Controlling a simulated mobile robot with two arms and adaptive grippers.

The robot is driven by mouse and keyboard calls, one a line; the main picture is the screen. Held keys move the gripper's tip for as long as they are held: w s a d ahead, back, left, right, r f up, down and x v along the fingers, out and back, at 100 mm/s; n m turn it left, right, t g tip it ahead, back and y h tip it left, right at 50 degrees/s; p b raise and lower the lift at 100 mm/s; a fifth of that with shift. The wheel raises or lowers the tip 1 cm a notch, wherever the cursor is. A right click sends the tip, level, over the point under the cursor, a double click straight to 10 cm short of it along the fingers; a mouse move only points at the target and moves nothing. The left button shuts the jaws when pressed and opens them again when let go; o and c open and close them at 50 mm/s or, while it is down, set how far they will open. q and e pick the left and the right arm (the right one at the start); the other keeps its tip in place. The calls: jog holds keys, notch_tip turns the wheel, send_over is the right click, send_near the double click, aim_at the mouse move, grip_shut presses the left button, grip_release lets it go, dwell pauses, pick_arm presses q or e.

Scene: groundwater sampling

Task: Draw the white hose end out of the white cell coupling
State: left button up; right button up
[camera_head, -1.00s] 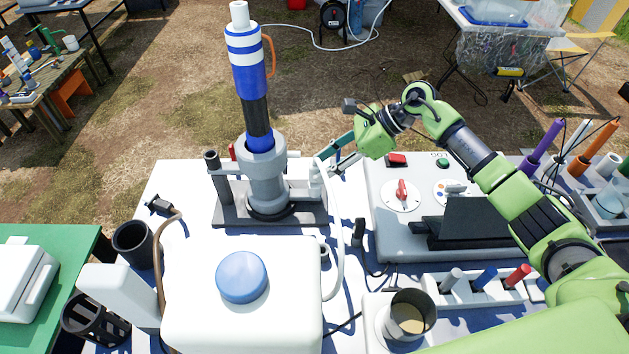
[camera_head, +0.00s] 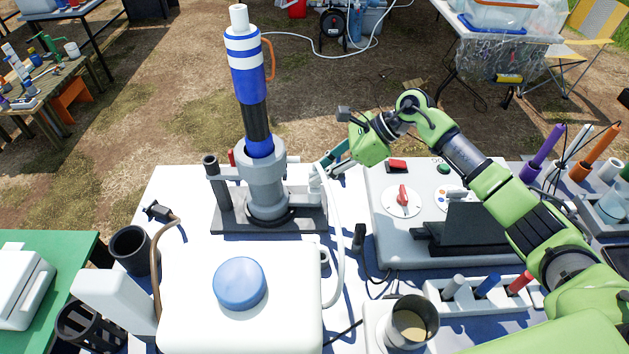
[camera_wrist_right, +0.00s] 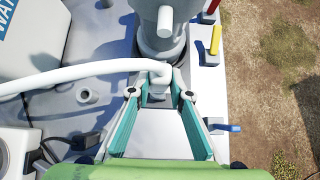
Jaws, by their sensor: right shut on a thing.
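The white hose (camera_head: 340,235) arcs from the side of the grey cell up to its bent end, and it crosses the right wrist view (camera_wrist_right: 80,75) from the left. The hose end (camera_wrist_right: 160,72) bends down at the foot of the cell column. The white cell coupling (camera_head: 315,190) is on the cell's right side; its joint with the hose end is too small to tell apart. My right gripper (camera_wrist_right: 159,94) has its teal fingers on both sides of the hose end and is shut on it. It also shows in the head view (camera_head: 326,168). My left gripper is out of view.
The grey cell (camera_head: 265,180) with a blue and white cylinder (camera_head: 246,75) stands on a dark base plate (camera_head: 230,218). A white container with a blue cap (camera_head: 240,283) is in front. The grey control box (camera_head: 385,225) is close on the right.

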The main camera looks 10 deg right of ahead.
jog(key=shift+r+p, duration=1.15)
jog(key=shift+r, duration=1.75)
jog(key=shift+s+f, duration=0.1)
jog(key=shift+f, duration=0.05)
